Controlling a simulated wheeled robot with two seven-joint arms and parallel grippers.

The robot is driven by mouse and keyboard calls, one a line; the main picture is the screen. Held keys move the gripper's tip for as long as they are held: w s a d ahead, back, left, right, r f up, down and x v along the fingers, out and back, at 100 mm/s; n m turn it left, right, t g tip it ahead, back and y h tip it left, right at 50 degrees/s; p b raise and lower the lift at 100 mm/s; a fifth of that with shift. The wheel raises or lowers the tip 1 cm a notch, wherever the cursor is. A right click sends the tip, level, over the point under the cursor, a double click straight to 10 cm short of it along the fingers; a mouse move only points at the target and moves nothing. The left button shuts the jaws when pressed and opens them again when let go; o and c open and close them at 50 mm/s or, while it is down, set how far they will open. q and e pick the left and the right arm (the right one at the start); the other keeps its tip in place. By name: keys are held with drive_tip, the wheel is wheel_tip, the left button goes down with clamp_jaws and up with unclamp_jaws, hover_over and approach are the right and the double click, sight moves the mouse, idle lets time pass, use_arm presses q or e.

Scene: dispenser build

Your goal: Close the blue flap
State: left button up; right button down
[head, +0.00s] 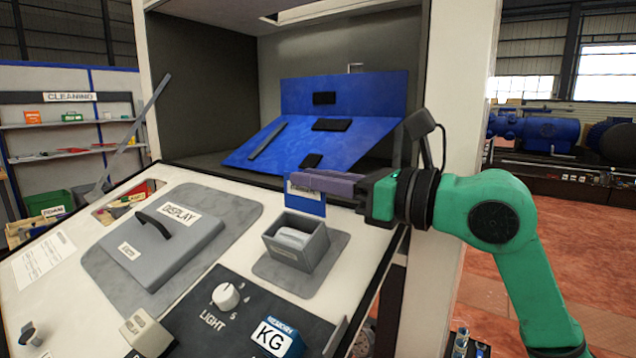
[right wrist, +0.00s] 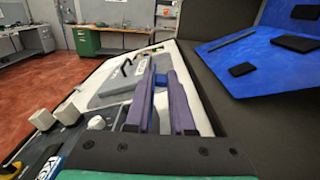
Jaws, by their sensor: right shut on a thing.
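A small blue flap (head: 306,205) with a pale label stands raised behind an open grey box (head: 297,243) on the sloping white panel. White contents show inside the box. My right gripper (head: 296,180) reaches in from the right, its purple fingers across the top of the flap and shut on it. The fingers hide part of the flap and its label. In the right wrist view the two purple fingers of this gripper (right wrist: 162,80) point ahead with a narrow gap between them. My left gripper is in neither view.
A large sloping blue panel (head: 345,145) with black pieces lies in the cabinet behind. A grey display lid (head: 165,240) with a handle is to the left. A light knob (head: 225,296) and a blue KG block (head: 277,338) are in front.

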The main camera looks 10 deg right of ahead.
drive_tip(key=shift+s+a+n+b, duration=0.35)
drive_tip(key=shift+n, duration=0.75)
drive_tip(key=shift+s+a+n+b, duration=0.3)
drive_tip(key=shift+s+n, duration=0.05)
drive_tip(key=shift+n, duration=0.75)
drive_tip(key=c, duration=0.8)
unclamp_jaws()
drive_tip(key=shift+c, duration=0.2)
drive_tip(key=shift+s, duration=0.1)
drive_tip(key=b+v, duration=0.6)
drive_tip(key=v, duration=0.8)
drive_tip(key=shift+s+d, duration=0.2)
drive_tip(key=shift+d, duration=0.05)
